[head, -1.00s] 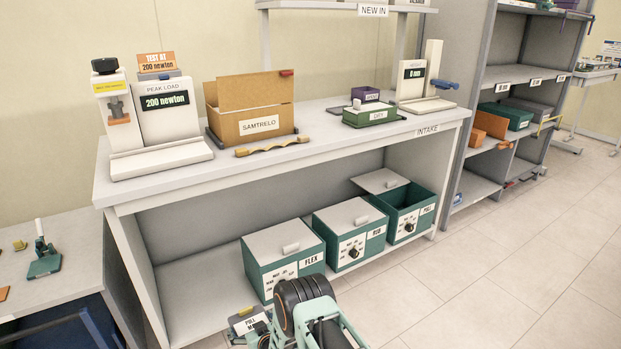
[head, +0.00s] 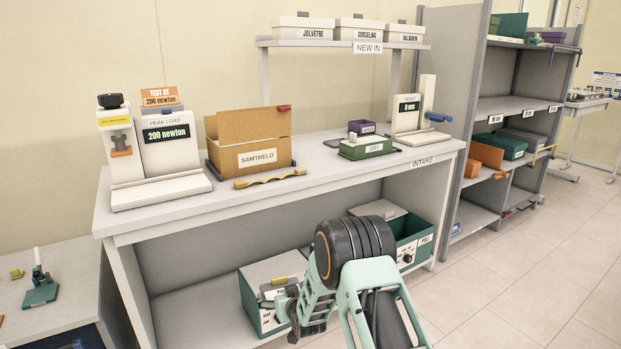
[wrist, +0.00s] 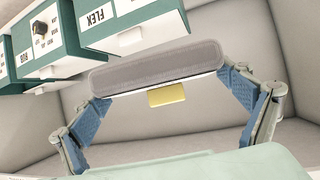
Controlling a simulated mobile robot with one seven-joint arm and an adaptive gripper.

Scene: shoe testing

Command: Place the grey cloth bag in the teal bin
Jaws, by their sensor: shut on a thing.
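In the head view my arm hides most of the bag; the yellow tag and a pale label show. A teal bin (head: 498,146) is on the shelving at right.
The bench (head: 230,205) carries a peak-load device (head: 165,140), a SAMTRELO carton (head: 250,157), a green DRY tray (head: 366,150) and a height gauge (head: 410,115). An orange bin (head: 486,155) is beside the shelf's teal bin. Floor at right is clear.

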